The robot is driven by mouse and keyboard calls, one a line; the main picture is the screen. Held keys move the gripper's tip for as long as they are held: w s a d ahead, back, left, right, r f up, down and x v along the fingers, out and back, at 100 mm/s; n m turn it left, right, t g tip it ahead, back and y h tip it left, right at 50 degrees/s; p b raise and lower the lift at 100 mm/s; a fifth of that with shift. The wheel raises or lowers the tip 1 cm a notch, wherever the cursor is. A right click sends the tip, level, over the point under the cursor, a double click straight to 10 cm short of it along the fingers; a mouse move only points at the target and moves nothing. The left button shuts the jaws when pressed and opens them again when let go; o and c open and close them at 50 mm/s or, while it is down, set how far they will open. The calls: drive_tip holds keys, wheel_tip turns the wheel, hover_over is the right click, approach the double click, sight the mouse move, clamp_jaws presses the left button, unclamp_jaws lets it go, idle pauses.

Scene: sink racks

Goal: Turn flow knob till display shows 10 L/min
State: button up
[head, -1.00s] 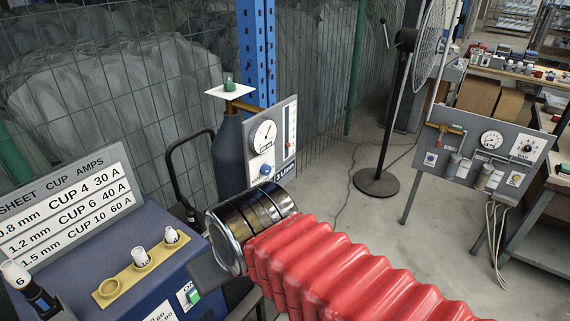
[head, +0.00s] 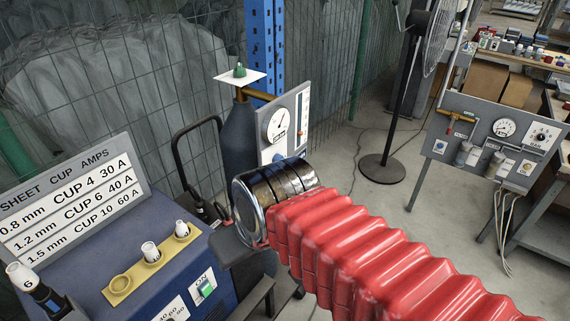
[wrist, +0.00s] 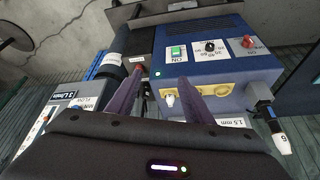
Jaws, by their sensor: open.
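The gas cylinder (head: 238,150) carries a grey panel (head: 292,98) with a round gauge (head: 277,125) and a vertical tube scale (head: 302,112). The blue flow knob (head: 277,158) shows only as a small bit above my arm's dark metal end, which hides the lower panel. In the wrist view the panel (wrist: 45,122) is tilted at the lower left, with a dark L/min display (wrist: 63,96) whose number is too small to read surely. My gripper (wrist: 163,76) is open, with two purple fingers and nothing between them; the panel lies left of them.
The blue welder (head: 190,275) with a cup rack (head: 150,262) and a cup chart (head: 70,200) is at the left. A torch (head: 35,285) stands at its front corner. A floor fan (head: 385,165) and a second panel (head: 490,145) are at the right, with bare floor between.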

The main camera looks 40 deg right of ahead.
wheel_tip(320, 180, down, 4)
drive_tip(key=g+y, duration=0.2)
drive_tip(key=m+t+y, duration=0.4)
drive_tip(key=t, duration=1)
approach(278, 160)
drive_tip(key=d+v, duration=0.1)
drive_tip(key=v, duration=0.5)
drive_tip(key=shift+w+d+f, duration=0.1)
drive_tip(key=shift+w+f, duration=0.2)
drive_tip(key=shift+f, duration=0.1)
drive_tip(key=shift+w, duration=0.1)
drive_tip(key=x, duration=1.3)
drive_tip(key=shift+w+f, duration=0.15)
drive_tip(key=shift+w, duration=0.2)
drive_tip(key=shift+c, duration=0.3)
